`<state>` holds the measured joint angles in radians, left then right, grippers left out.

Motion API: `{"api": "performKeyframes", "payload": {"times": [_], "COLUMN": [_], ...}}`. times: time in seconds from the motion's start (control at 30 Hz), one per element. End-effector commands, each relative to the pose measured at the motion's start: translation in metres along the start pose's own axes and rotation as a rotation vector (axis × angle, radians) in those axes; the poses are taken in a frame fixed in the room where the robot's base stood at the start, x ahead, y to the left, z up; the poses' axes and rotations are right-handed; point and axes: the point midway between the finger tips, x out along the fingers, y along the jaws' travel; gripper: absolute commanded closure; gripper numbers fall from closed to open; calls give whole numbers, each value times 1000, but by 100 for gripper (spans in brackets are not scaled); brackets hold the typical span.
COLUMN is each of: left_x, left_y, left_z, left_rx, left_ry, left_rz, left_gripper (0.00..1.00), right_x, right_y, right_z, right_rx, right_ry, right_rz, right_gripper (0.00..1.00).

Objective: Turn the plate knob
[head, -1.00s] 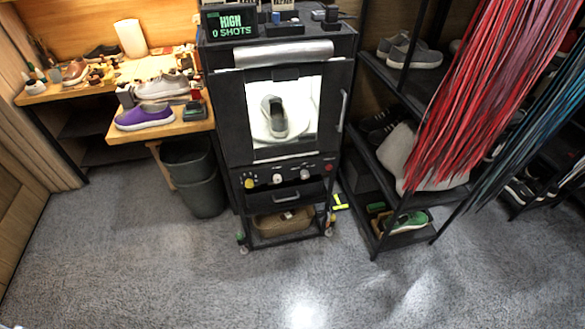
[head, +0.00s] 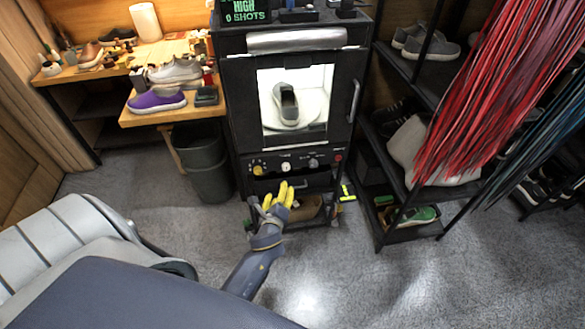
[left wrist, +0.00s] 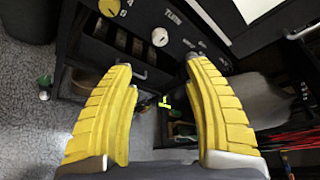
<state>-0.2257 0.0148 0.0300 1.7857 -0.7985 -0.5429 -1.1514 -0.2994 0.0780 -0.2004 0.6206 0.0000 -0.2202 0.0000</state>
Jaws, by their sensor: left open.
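The black cleaning cabinet (head: 236,110) has a row of knobs below its lit window. They are a yellow knob (head: 258,170), a white knob (head: 286,167) and a grey knob (head: 313,163). In the left wrist view the white knob (left wrist: 160,37) sits below a "TURN" label, with the yellow knob (left wrist: 109,7) to its left. I cannot read which one is marked for the plate. My left gripper (head: 284,193), with yellow fingers, is open and empty, in front of and below the panel. In its wrist view the fingers (left wrist: 158,68) are spread, with the white knob beyond the gap.
A grey shoe (head: 286,101) stands on the round white plate (head: 304,110) behind the window. A drawer handle is below the knobs. A dark bin (head: 205,165) stands left of the cabinet, a shoe rack (head: 400,190) right. The floor in front is clear.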

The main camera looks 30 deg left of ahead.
Motion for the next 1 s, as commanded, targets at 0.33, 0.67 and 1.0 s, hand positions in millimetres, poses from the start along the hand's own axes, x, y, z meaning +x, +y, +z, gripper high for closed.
{"api": "performKeyframes", "payload": {"times": [0.33,0.67,1.0], "left_x": [38,99,150], "left_y": [-1,-1,0], "left_z": [0,-1,-1], "left_rx": [16,14,13], "left_ry": [1,2,3], "left_rz": [-1,1,1], "left_gripper": [48,48,48], "right_x": [0,0,0], "right_y": [1,1,3], "right_z": [-4,2,3], "right_rx": [1,0,-1], "right_ry": [5,-2,-3], "right_rz": [1,1,3], "right_gripper": [56,56,56]}}
